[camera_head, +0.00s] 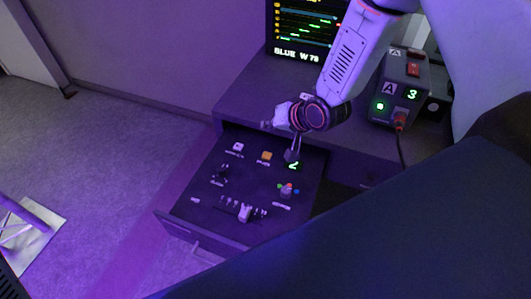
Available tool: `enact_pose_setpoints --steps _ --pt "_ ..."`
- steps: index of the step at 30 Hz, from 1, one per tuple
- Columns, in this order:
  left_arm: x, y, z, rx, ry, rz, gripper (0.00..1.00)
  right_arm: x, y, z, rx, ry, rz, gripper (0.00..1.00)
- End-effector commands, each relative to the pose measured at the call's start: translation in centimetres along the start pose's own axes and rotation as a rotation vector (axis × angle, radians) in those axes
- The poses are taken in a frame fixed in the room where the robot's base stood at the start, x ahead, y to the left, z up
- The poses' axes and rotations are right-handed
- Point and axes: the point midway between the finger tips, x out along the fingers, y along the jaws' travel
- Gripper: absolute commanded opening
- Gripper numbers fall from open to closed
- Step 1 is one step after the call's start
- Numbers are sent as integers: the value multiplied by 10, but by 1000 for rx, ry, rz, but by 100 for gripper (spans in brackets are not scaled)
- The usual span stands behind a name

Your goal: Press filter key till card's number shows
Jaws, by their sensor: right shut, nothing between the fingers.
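A dark control panel in an open drawer (205,208) holds a white key (238,147) and an orange key (266,156) along its far side. Their labels are too small to read, so I cannot tell which is the filter key. A green number display (295,166) to the right of the orange key shows what looks like 2. My right gripper (291,156) is shut and empty, pointing down over the panel just right of the orange key, by the number display. I cannot tell whether it touches the panel. I cannot make out a card. My left gripper is not in view.
A grey box (400,88) marked A, with a green 3 and a red switch, stands on the desk. A white lever (245,212) and a multicoloured knob (287,190) rise from the panel.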

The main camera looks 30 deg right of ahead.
Motion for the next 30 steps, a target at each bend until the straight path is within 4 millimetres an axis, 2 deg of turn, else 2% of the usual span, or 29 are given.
enact_pose_setpoints --steps 16,30 --pt "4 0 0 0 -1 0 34 1 4 3 18 0 1 0" --pt "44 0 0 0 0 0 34 34 26 26 18 -1 3 0"
